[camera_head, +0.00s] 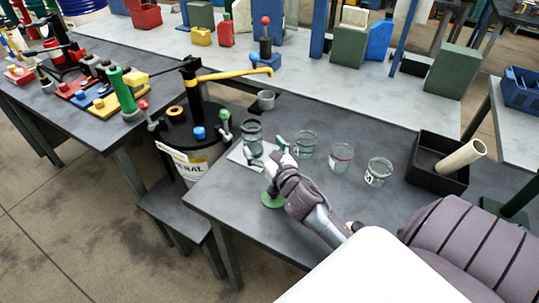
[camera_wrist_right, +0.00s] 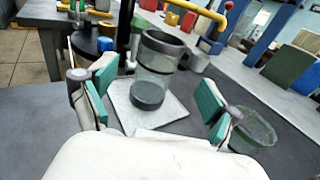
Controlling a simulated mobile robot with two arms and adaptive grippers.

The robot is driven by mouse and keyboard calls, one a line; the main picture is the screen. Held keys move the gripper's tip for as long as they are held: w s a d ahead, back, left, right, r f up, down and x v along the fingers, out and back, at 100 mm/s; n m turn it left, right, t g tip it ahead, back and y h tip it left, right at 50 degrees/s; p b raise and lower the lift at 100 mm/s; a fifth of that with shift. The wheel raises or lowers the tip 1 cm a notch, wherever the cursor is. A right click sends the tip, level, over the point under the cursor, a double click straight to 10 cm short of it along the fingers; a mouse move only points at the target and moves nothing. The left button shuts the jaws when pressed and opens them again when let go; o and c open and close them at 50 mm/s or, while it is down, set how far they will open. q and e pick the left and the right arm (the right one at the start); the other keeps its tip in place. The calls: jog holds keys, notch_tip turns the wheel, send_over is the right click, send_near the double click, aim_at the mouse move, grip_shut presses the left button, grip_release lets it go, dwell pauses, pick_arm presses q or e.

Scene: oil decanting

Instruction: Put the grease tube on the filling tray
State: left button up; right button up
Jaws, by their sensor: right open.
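A clear cylinder with dark rings (camera_head: 252,139), likely the grease tube, stands upright on a light square plate (camera_head: 236,155), likely the filling tray. In the right wrist view the cylinder (camera_wrist_right: 155,72) stands on the plate (camera_wrist_right: 122,108), ahead of my jaws. My right gripper (camera_head: 272,158) is open beside the plate, its two green pads apart on either side of the cylinder in the wrist view. The cylinder's base is on the plate, and no pad visibly touches it. My left gripper is out of view.
Several clear jars stand to the right, one (camera_head: 341,157) with a red band. A black box (camera_head: 437,180) holds a leaning cream pipe (camera_head: 461,158). A black drum with a yellow-handled pump (camera_head: 194,100) stands left.

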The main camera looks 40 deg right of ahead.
jog(key=v, duration=0.4)
